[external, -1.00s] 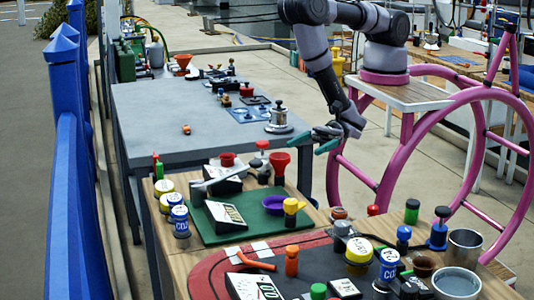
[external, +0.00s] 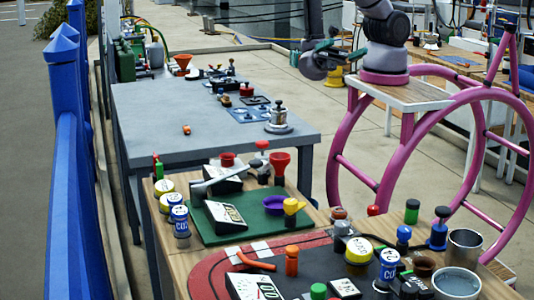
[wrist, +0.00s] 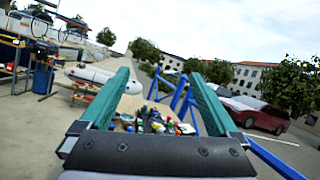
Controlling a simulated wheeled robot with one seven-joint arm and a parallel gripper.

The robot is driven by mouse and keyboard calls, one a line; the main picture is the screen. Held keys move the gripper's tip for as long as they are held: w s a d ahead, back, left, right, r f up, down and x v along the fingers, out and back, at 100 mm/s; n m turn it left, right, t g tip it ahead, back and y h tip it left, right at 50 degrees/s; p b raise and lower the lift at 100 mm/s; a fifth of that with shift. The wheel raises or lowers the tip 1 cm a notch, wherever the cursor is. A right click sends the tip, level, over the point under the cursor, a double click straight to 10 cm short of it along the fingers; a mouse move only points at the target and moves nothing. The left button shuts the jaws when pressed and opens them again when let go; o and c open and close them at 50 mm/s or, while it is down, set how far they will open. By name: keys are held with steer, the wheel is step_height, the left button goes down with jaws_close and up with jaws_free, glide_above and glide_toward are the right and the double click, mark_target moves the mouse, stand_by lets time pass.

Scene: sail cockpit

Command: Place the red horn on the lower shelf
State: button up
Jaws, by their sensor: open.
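My gripper (external: 307,54) is raised beyond the right side of the grey table, with its green fingers apart. In the wrist view my gripper (wrist: 158,80) is open, with nothing between the fingertips. A red funnel-shaped piece (external: 279,160) stands at the back right of the near wooden table and may be the red horn. A smaller orange-red funnel (external: 181,62) stands at the far end of the grey table. I cannot tell for certain which is the horn. I cannot pick out the lower shelf.
The near table (external: 205,262) is crowded with cans, cups and small pieces around a green mat (external: 205,232). A blue fence (external: 62,190) runs along the left. A pink tubular frame (external: 345,170) stands at the right.

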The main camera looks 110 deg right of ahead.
steer(key=s+d+r+n+g+h, duration=0.45)
steer(key=s+r+n+g, duration=0.25)
steer(key=s+n+g, duration=0.2)
steer(key=s+d+n+t+h, duration=0.2)
steer(key=d+t+h, duration=0.1)
steer(key=d+h, duration=0.2)
steer(key=s+d+n+t+h, duration=0.1)
steer(key=d+h, duration=0.4)
steer(key=d, duration=0.5)
steer(key=shift+s+d+n+t+h, duration=0.25)
steer(key=shift+s+n+t+h, duration=0.2)
steer(key=shift+t, duration=0.75)
steer(key=shift+o, duration=0.3)
steer(key=w+d+r+m+t+h, duration=0.1)
steer(key=d+r+t+h, duration=0.3)
steer(key=d, duration=0.7)
step_height(320, 180, up, 3)
steer(key=w+t, duration=0.1)
steer(key=t, duration=0.2)
steer(key=shift+d+h, duration=0.3)
steer(key=shift+d, duration=0.1)
steer(key=shift+f, duration=0.1)
